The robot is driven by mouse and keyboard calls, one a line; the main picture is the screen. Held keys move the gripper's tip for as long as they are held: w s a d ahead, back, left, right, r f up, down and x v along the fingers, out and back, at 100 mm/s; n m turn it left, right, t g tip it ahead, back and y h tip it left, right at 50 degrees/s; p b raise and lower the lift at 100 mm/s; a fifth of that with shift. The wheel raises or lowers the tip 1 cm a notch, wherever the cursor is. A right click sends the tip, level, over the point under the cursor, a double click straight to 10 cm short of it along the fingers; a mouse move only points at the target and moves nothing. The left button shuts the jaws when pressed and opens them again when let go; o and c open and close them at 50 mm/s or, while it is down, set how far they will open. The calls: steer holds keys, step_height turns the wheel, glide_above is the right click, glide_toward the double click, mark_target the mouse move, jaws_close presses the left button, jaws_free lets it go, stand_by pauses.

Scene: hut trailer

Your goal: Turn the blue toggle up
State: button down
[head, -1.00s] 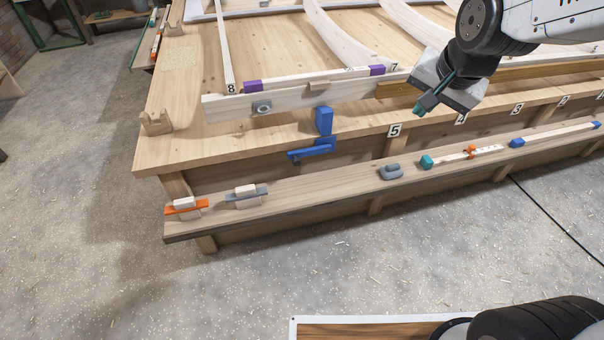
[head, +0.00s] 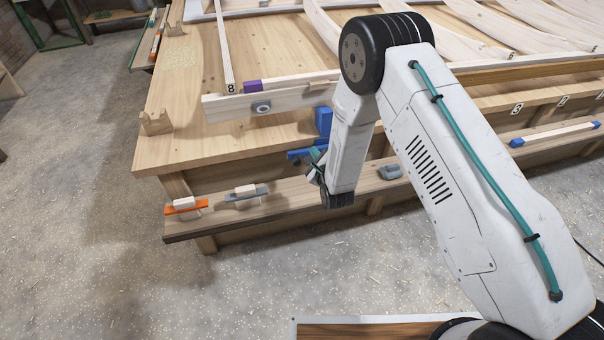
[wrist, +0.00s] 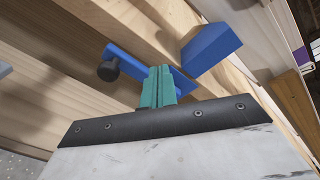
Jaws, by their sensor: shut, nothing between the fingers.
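The blue toggle (head: 300,154) is on the front edge of the wooden bench, partly hidden behind my arm in the head view. In the wrist view its blue bar (wrist: 128,60) slants across the wood, with a dark round knob (wrist: 108,70) near its left end. A blue block (wrist: 210,47) sits beside it, and this block also shows above the bar in the head view (head: 323,121). My gripper (wrist: 158,72) has its green fingers shut together and empty. The fingertips overlap the bar in the wrist view; I cannot tell whether they touch it.
A lower ledge (head: 240,212) runs along the bench front. It bears an orange tool (head: 186,207), a grey tool (head: 246,193) and a grey block (head: 390,171). A wooden frame (head: 225,105) lies on the bench top.

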steer(key=s+f+m+t+y, duration=0.1)
steer(key=s+f+m, duration=0.3)
steer(key=s+f, duration=0.5)
step_height(320, 180, down, 2)
steer(key=shift+a+t+y, duration=0.4)
steer(key=shift+t, duration=0.4)
steer(key=x, duration=0.9)
steer(key=shift+w+a, duration=0.2)
steer(key=shift+w, duration=0.15)
